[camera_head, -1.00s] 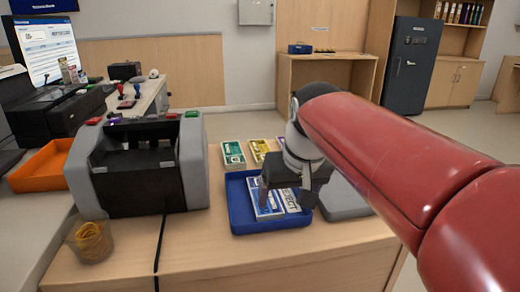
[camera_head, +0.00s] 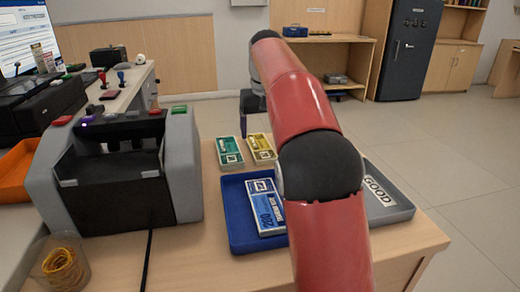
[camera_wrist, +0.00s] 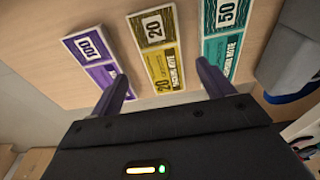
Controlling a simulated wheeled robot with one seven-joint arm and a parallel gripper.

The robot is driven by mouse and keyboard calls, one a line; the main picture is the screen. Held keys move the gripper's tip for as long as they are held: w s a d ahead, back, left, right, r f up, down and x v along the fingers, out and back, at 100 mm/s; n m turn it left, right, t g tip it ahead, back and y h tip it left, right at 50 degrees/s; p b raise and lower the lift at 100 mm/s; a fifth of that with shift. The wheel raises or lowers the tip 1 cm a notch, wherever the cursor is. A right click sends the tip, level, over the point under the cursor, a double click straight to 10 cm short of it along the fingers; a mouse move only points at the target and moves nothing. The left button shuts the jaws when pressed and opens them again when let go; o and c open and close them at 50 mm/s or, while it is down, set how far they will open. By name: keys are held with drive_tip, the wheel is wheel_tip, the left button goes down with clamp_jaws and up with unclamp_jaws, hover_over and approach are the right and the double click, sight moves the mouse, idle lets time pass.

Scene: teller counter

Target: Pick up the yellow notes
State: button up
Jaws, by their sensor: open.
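The yellow notes (camera_head: 260,147), a banded stack marked 20, lie flat on the counter behind the blue tray. In the wrist view the yellow notes (camera_wrist: 158,50) lie ahead of my gripper (camera_wrist: 162,76), between the lines of its two fingers. The jaws are open and nothing is between them. In the head view my gripper (camera_head: 252,106) hangs near the far side of the yellow notes, partly hidden by my arm. I cannot tell its exact height above the counter.
Green notes (camera_head: 229,152) marked 50 and purple notes (camera_wrist: 95,58) marked 100 lie on either side. A blue tray (camera_head: 238,217) holds blue notes (camera_head: 265,206). A grey tray (camera_head: 388,205) labelled GOOD, a counting machine (camera_head: 120,185) and a rubber-band cup (camera_head: 62,268) stand nearby.

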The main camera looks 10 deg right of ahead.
sight(260, 146)
drive_tip(key=f, duration=0.2)
drive_tip(key=w+f, duration=0.1)
drive_tip(key=shift+w+a+f+b, duration=0.15)
drive_tip(key=shift+f+b, duration=0.15)
drive_tip(key=shift+f, duration=0.7)
drive_tip(key=shift+c, duration=0.4)
drive_tip(key=c, duration=1)
